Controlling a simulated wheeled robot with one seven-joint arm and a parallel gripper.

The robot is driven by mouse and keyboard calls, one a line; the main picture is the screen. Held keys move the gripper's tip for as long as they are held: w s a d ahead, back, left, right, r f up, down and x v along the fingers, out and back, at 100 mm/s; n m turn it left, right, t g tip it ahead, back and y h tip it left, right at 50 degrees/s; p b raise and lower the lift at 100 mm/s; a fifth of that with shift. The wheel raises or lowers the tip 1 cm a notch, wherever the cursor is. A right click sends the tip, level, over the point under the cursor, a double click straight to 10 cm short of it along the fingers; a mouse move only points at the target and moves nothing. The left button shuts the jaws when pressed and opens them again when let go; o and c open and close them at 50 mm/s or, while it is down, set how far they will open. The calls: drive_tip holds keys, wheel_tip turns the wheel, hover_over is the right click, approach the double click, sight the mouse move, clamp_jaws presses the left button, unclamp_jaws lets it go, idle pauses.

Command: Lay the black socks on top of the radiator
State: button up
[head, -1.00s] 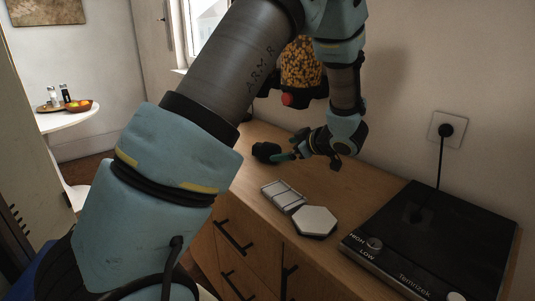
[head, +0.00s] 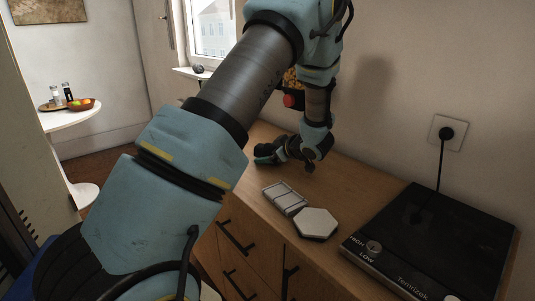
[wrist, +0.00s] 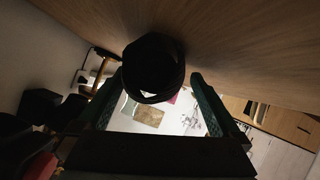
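The black socks (wrist: 152,62), rolled into a dark bundle, lie on the wooden counter top. In the wrist view they sit between the two green fingers of my gripper (wrist: 157,82), near the tips. The fingers are spread on either side of the bundle, and a narrow gap shows at the right finger. In the head view my gripper (head: 264,157) is low over the far end of the counter and largely hides the socks. I cannot make out a radiator in either view.
On the wooden counter (head: 345,184) are a light hexagonal piece (head: 317,223), a small sectioned tray (head: 285,197) and a black hotplate (head: 435,240). A jar with a red knob (head: 291,101) stands behind my arm. A round white table (head: 72,116) and a window (head: 211,32) are farther back.

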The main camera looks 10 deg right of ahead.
drive_tip(key=c, duration=1.1)
